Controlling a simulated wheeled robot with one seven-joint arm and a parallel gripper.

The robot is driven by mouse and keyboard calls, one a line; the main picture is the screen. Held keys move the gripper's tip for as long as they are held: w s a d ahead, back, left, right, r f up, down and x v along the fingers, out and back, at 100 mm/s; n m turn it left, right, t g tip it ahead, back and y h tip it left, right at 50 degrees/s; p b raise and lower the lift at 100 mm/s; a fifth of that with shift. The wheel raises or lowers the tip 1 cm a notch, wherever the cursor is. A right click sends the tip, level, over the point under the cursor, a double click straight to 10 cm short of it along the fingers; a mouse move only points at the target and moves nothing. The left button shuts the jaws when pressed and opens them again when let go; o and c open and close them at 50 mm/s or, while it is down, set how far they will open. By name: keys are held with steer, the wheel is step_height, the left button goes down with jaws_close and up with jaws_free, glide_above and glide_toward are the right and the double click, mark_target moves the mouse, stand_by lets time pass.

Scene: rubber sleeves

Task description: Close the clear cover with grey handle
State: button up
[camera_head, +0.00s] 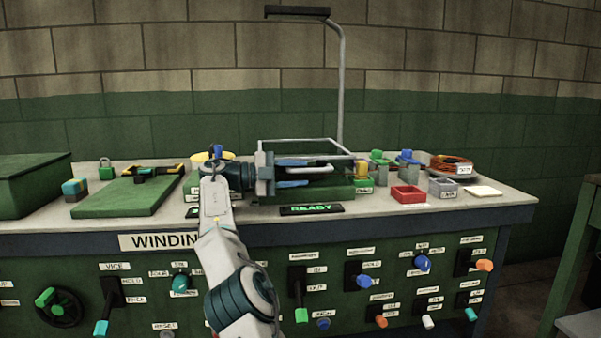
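The clear cover (300,141) shows as a thin pale frame over a green machine base (331,194) in the middle of the bench. Its grey handle (327,169) is a bent bar at the front of the frame. My gripper (297,174) reaches in from the left, its two blue-tipped fingers pointing right. The fingers are apart, one above the other, and the handle's bar appears between them. I cannot tell whether they touch it. My gripper and wrist hide the left part of the cover and machine. The cover's exact tilt is hard to tell.
A display reading READY (311,209) lies in front of the machine. A tall grey pole (341,90) with a black top rises behind it. A red bin (408,198), grey bin (442,187) and copper coil (450,163) are to the right. A green mat (120,197) lies left.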

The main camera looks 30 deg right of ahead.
steer(key=p+v, duration=0.4)
steer(key=v, duration=0.1)
steer(key=p+v, duration=0.2)
steer(key=v, duration=0.1)
steer(key=shift+r, duration=0.4)
steer(key=shift+f+p+v, duration=0.15)
steer(key=shift+p+v, duration=0.95)
steer(key=shift+p, duration=0.55)
steer(key=shift+f+p+v, duration=0.15)
steer(key=shift+p+v, duration=1)
steer(key=shift+p, duration=0.45)
steer(key=shift+f, duration=0.1)
